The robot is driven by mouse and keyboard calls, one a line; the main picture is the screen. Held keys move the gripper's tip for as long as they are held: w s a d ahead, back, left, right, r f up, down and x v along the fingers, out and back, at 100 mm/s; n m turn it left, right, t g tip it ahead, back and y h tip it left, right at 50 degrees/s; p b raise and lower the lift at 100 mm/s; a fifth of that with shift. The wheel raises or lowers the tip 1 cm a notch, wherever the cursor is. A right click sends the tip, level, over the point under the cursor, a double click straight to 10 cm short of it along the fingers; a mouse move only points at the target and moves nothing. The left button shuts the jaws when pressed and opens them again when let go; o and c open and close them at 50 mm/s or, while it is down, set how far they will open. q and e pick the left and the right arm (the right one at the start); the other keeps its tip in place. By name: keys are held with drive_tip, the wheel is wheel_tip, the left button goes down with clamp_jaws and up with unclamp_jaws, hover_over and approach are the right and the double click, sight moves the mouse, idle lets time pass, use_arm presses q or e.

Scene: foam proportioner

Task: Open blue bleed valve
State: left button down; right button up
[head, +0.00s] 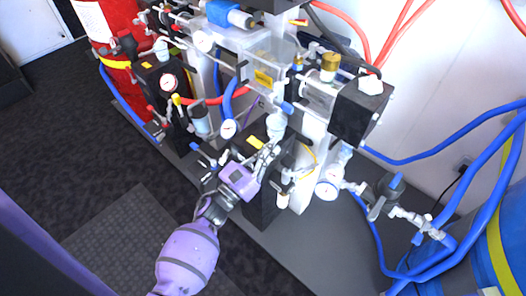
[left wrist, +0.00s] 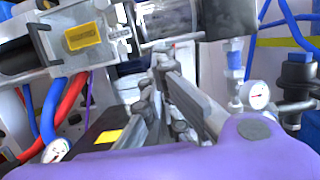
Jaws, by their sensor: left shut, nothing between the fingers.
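My left gripper (head: 268,152) reaches into the middle of the foam proportioner. Its fingers are shut with nothing between them, and they also show in the left wrist view (left wrist: 163,65). Several blue parts show, and I cannot tell which one is the bleed valve. A valve with a blue handle (head: 395,181) sits on the pipe at the right, apart from the gripper. Another small blue lever (head: 194,146) is further left. My right gripper is out of view.
Pressure gauges (head: 327,190) and a black box (head: 360,110) stand right of the gripper. Blue hoses (head: 440,145) run to a blue drum (head: 510,245) at the right. A red cylinder (head: 115,60) stands at the upper left. The dark floor at left is clear.

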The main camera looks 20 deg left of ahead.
sight(280, 103)
use_arm(q)
drive_tip(key=w+d+r+p, duration=0.1)
drive_tip(key=w+r+p, duration=0.2)
drive_tip(key=w+r, duration=0.1)
drive_tip(key=shift+w+d+r, duration=0.15)
drive_tip(key=shift+d+r, duration=0.15)
drive_tip(key=shift+r, duration=0.25)
drive_tip(key=shift+w+d+n, duration=0.1)
drive_tip(key=shift+w+n, duration=0.05)
drive_tip(key=shift+n, duration=0.15)
